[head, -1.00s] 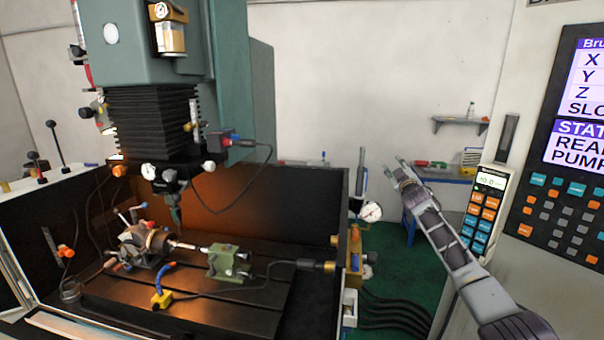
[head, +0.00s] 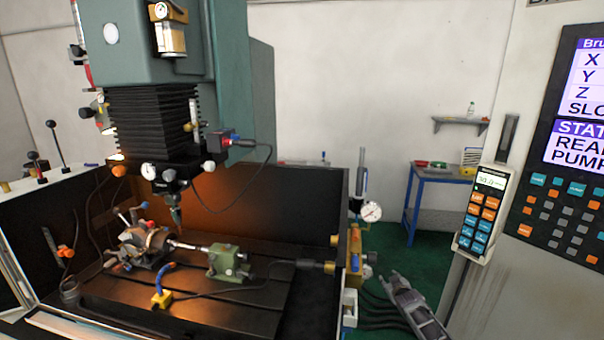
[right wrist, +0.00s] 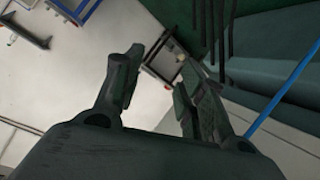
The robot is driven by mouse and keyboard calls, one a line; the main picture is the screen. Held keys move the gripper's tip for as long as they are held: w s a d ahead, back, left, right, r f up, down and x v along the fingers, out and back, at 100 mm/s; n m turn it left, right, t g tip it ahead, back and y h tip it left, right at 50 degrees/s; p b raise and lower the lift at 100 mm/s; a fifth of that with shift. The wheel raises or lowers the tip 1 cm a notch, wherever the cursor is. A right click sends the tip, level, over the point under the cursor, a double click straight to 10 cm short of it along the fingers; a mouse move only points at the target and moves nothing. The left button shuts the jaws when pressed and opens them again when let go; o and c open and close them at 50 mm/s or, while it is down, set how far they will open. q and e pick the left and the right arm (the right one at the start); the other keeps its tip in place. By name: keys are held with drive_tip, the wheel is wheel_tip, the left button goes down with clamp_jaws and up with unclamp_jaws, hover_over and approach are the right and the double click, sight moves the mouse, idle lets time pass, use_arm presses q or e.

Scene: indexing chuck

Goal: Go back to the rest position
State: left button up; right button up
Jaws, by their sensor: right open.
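My right arm shows low at the lower right of the head view, to the right of the machine, with its gripper end (head: 398,282) near the black hoses. In the right wrist view my right gripper (right wrist: 155,90) is open, its two dark fingers apart with nothing between them. The indexing chuck (head: 147,243) sits on the machine table at the left of the head view, with a shiny rod reaching from it to the green tailstock (head: 229,262). My left gripper is not in view.
The machine enclosure (head: 342,215) has its right edge close to my right arm. A yellow-orange unit (head: 354,258) and a round gauge (head: 371,211) are mounted there. A control panel (head: 565,200) with a pendant (head: 483,210) stands at the right. A blue table (head: 440,178) stands behind.

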drive_tip(key=s+a+f+m+g, duration=0.1)
drive_tip(key=s+a+f+g, duration=0.15)
drive_tip(key=s+f, duration=1.4)
drive_tip(key=s+a+f+g, duration=0.2)
drive_tip(key=s+f+g, duration=0.2)
drive_tip(key=s+f, duration=1.25)
drive_tip(key=s+a+f+g, duration=0.1)
drive_tip(key=s+f, duration=0.3)
drive_tip(key=s, duration=1)
drive_tip(key=s+a+f+g, duration=0.2)
drive_tip(key=s+f, duration=0.3)
drive_tip(key=s, duration=1)
drive_tip(key=s+a+f+g+y, duration=0.1)
drive_tip(key=s+f, duration=0.3)
drive_tip(key=s, duration=1)
drive_tip(key=shift+s+a+f+m+g, duration=0.3)
drive_tip(key=shift+s+a+g, duration=0.15)
drive_tip(key=shift+g, duration=0.1)
